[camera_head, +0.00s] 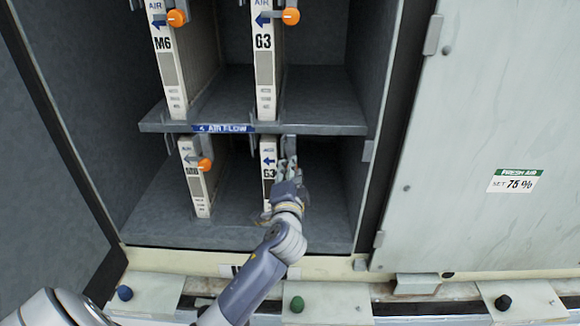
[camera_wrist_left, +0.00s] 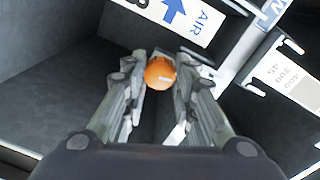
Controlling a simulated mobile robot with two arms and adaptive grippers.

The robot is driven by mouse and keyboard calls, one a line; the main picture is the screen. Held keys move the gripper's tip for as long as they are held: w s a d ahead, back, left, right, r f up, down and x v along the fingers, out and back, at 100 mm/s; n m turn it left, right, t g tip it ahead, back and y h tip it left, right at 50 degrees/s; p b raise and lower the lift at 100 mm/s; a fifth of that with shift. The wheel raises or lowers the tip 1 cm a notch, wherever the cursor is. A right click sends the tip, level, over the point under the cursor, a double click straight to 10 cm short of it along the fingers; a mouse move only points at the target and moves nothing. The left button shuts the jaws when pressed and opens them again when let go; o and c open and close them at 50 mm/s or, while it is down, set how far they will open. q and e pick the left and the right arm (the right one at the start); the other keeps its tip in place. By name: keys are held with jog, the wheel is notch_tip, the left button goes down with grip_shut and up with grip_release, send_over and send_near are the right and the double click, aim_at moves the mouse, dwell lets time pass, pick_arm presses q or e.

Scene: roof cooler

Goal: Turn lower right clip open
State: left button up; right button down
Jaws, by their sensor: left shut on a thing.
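The lower right filter (camera_head: 268,158), a cream panel marked G3, stands upright in the lower bay. Its clip (camera_head: 289,142) shows as a grey piece at the panel's top right, under the shelf. My left gripper (camera_head: 288,168) reaches up to this clip and covers its orange knob in the head view. In the left wrist view the orange knob (camera_wrist_left: 160,73) sits between the two fingertips of the left gripper (camera_wrist_left: 160,84), which is shut on it. My right gripper is in neither view.
A shelf (camera_head: 320,118) with a blue AIR FLOW label lies just above the gripper. The lower left filter (camera_head: 194,185) with an orange knob (camera_head: 205,164) stands to the left. Two upper filters, M6 (camera_head: 170,75) and G3 (camera_head: 266,75), stand above. A grey-white door (camera_head: 490,100) is at right.

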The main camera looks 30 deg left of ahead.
pick_arm(q)
jog(key=shift+r+m+p, duration=0.1)
jog(key=shift+m+p, duration=0.45)
jog(key=shift+m, duration=0.55)
jog(key=o, duration=1.1)
jog(key=v, duration=1.2)
jog(key=shift+d, duration=0.1)
